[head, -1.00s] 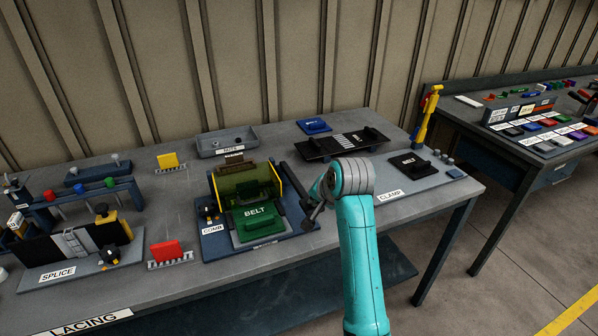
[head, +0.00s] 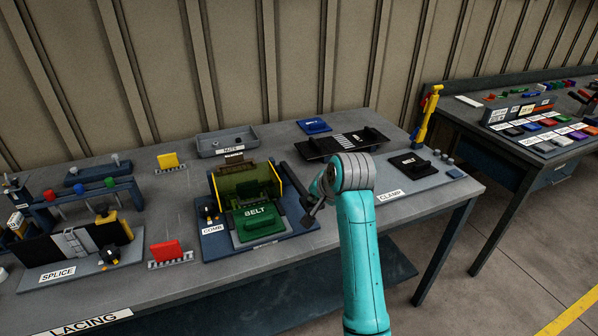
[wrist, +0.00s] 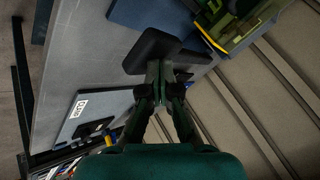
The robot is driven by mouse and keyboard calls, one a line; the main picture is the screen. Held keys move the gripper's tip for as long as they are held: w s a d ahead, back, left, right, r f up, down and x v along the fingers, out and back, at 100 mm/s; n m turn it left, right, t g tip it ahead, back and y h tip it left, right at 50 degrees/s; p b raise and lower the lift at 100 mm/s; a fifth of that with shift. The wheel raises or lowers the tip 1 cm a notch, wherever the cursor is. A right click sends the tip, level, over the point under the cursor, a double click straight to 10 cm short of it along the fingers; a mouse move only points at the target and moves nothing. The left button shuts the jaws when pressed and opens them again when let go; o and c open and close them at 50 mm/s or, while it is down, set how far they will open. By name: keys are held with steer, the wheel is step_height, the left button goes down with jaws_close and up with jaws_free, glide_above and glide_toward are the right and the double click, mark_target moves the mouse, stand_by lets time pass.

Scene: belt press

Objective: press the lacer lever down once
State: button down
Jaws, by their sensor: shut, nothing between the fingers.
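The lacer (head: 245,215) stands mid-table, with a blue base, yellow-edged sides and a green block marked BELT (head: 258,222). Its yellow side also shows at the top right of the wrist view (wrist: 232,28). A dark lever handle (wrist: 150,52) lies at the fingertips in the wrist view, beside the lacer. My gripper (wrist: 161,74) is shut and empty, its tips overlapping the handle's edge; I cannot tell whether they touch. In the head view my gripper (head: 314,200) is at the lacer's right side, partly hidden by my wrist.
The clamp station (head: 420,175) with a yellow upright lever (head: 428,115) is to the right. A red piece (head: 166,250) and the splice station (head: 75,265) are to the left. A grey tray (head: 226,143) stands behind.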

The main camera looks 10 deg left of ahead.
steer(key=shift+w+a+r, duration=0.1)
steer(key=shift+w+r, duration=0.05)
steer(key=shift+r, duration=0.6)
steer(key=shift+w+a+r, duration=0.1)
steer(key=shift+r, duration=0.7)
steer(key=shift+w+a+r, duration=0.15)
steer(key=shift+w+r, duration=0.1)
steer(key=shift+r, duration=0.5)
steer(key=shift+w+a+r, duration=0.15)
steer(key=shift+w+r, duration=0.1)
steer(key=shift+r, duration=0.6)
steer(key=shift+w+a+r, duration=0.15)
steer(key=shift+w+r, duration=0.1)
steer(key=shift+r, duration=0.5)
steer(key=shift+w+a+r, duration=0.2)
steer(key=shift+w+r, duration=0.05)
steer(key=shift+r, duration=0.5)
steer(key=shift+w+a+r, duration=0.15)
steer(key=shift+w+r, duration=0.1)
steer(key=shift+r, duration=0.5)
